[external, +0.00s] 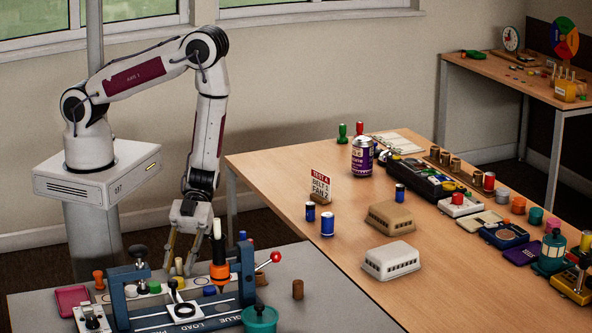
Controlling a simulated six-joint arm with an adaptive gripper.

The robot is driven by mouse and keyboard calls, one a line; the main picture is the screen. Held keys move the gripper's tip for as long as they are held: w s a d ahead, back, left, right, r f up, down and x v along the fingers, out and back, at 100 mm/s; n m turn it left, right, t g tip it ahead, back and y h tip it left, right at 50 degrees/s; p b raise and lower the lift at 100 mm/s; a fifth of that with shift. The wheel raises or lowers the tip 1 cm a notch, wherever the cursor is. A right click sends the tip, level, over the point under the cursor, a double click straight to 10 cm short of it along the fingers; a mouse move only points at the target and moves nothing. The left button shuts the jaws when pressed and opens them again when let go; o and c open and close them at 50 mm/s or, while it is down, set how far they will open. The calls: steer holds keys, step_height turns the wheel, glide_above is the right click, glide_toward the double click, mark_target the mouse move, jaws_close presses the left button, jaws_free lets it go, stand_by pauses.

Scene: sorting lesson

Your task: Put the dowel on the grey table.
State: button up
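A short brown wooden cylinder (298,289), which looks like a dowel, stands upright on the grey table (325,312) near its right side. I cannot tell for sure that it is the task's dowel. My gripper (180,264) points down over the back of the grey table, well to the left of that cylinder. Its two fingers are spread apart. A small pale peg-like piece (179,266) shows between or behind the fingertips; I cannot tell whether they touch it.
A blue clamp fixture (245,275) with an orange-tipped tool fills the front of the grey table. A teal pot (259,319) stands before it, a pink tray (72,299) at left. The wooden table (290,165) at right holds cans, boxes and several wooden cylinders.

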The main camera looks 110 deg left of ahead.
steer(key=shift+r, duration=0.2)
steer(key=v, duration=1.2)
stand_by(0.4)
stand_by(0.4)
